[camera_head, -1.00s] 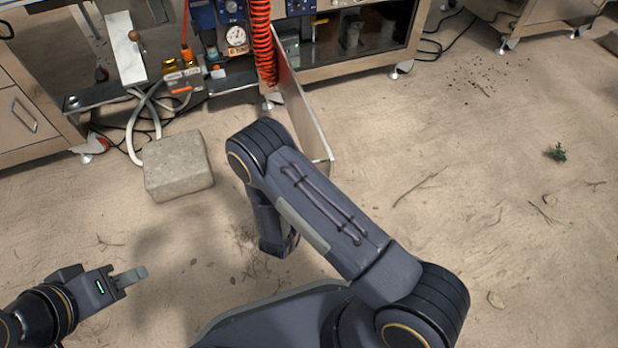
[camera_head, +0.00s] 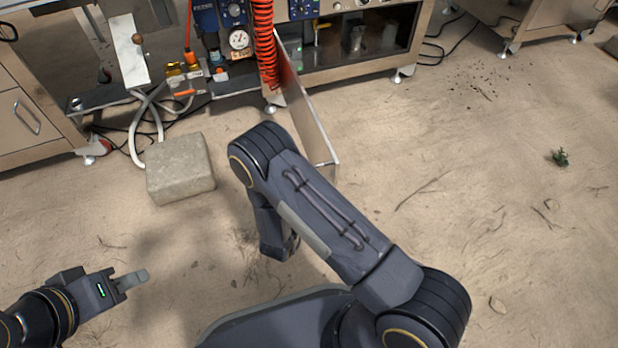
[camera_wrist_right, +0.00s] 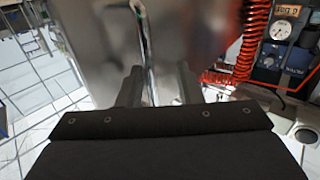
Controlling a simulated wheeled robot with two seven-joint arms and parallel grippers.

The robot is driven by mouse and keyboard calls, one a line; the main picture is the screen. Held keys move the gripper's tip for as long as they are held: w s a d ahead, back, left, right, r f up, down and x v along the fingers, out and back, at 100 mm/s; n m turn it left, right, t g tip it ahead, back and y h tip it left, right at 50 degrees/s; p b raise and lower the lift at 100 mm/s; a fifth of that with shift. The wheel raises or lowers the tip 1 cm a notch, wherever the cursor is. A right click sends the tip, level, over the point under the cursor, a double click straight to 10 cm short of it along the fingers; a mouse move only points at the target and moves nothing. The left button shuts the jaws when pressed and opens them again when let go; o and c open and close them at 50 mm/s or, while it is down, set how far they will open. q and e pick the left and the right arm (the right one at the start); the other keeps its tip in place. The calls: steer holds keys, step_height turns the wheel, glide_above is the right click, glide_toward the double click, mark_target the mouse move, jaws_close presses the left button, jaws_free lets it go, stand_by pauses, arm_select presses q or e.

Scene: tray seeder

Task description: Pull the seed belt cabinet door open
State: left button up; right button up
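The seed belt cabinet door (camera_head: 307,115) is a thin metal panel. In the head view it stands swung out from the cabinet (camera_head: 350,65), with part of the cabinet's dark interior showing. In the right wrist view the shiny door face (camera_wrist_right: 95,45) fills the upper middle, with an upright bar handle (camera_wrist_right: 147,45) on it. My right gripper (camera_wrist_right: 158,85) has its fingers apart, one on each side of the handle's lower part; contact is unclear. My right arm hides this grip in the head view. My left gripper (camera_head: 132,280) is away at lower left, holding nothing visible.
A stone block (camera_head: 180,167) lies on the floor left of my right arm. A red coiled hose (camera_head: 264,45) hangs beside the door near a gauge (camera_head: 239,39). White hoses and cables run at left. The sandy floor at right is largely clear.

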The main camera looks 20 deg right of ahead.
steer(key=p+v, duration=0.2)
steer(key=v, duration=0.5)
steer(key=shift+s+a, duration=0.2)
steer(key=shift+s, duration=0.05)
steer(key=shift+w, duration=0.1)
